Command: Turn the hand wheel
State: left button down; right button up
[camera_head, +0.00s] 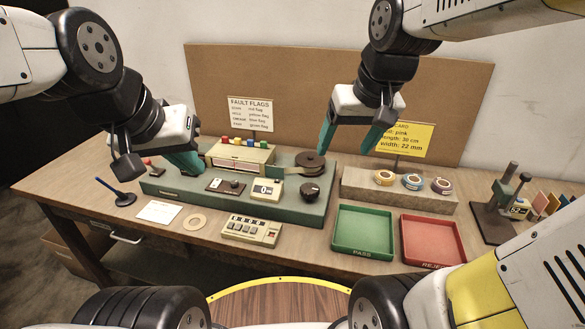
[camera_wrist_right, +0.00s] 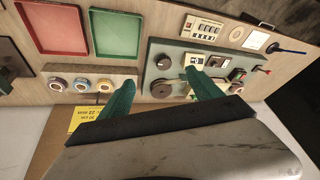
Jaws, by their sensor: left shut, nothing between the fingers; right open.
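The green winding machine (camera_head: 290,212) stands on the table. At its left end a small red knob (camera_head: 148,162) shows beside my left gripper (camera_head: 198,174). The hand wheel is not clear in the head view, where my left gripper and arm cover that end. My right gripper (camera_head: 344,153) is open and empty, above and behind the brown reel (camera_head: 308,166).
A green tray (camera_head: 363,234) and a red tray (camera_head: 432,242) lie to the right. Tape rolls (camera_head: 413,182) sit on a block behind them.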

jog(key=w+a+f+g+h, duration=0.1)
jog(key=w+a+f+g, duration=0.15)
jog(key=w+f, duration=0.45)
jog(key=n+g, duration=0.2)
send_over(309, 187)
jog(key=shift+h, duration=0.3)
jog(key=f, duration=0.7)
jog(key=shift+s+d+f, duration=0.15)
jog(key=shift+s, duration=0.05)
jog(key=shift+w+f, duration=0.1)
jog(key=shift+f, duration=0.25)
notch_tip(309, 187, down, 8)
jog(key=shift+r, duration=0.2)
jog(key=shift+c, duration=0.4)
jog(key=c, duration=1.3)
jog(key=shift+m, duration=0.5)
